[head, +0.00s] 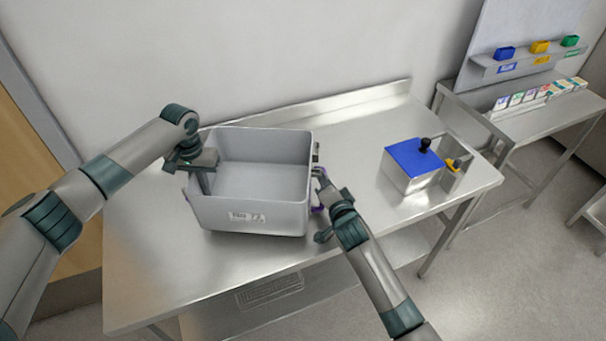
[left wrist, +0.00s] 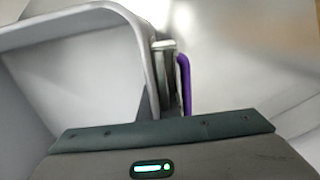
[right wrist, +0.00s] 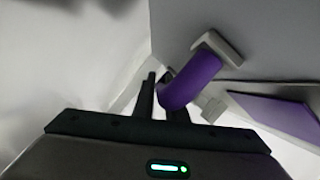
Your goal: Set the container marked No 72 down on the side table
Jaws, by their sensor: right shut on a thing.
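The grey open container (head: 250,215) is at the middle of the steel table (head: 150,290), upright and empty. Its front label looks like No 72, though the print is small. My right gripper (head: 320,190) is at the container's right wall, shut on its purple handle, which shows in the right wrist view (right wrist: 190,82). My left gripper (head: 203,178) is at the container's left wall, with a part reaching down inside the rim. In the left wrist view the wall (left wrist: 150,75) and a purple part (left wrist: 185,82) show; the left fingers are mostly hidden. I cannot tell whether the container's base touches the table.
A blue-lidded metal box (head: 412,165) with a black knob stands on the table's right part, beside a yellow item (head: 454,164). A second steel table (head: 545,118) at the right holds small boxes, below a shelf of coloured bins (head: 538,52). A wall backs the table.

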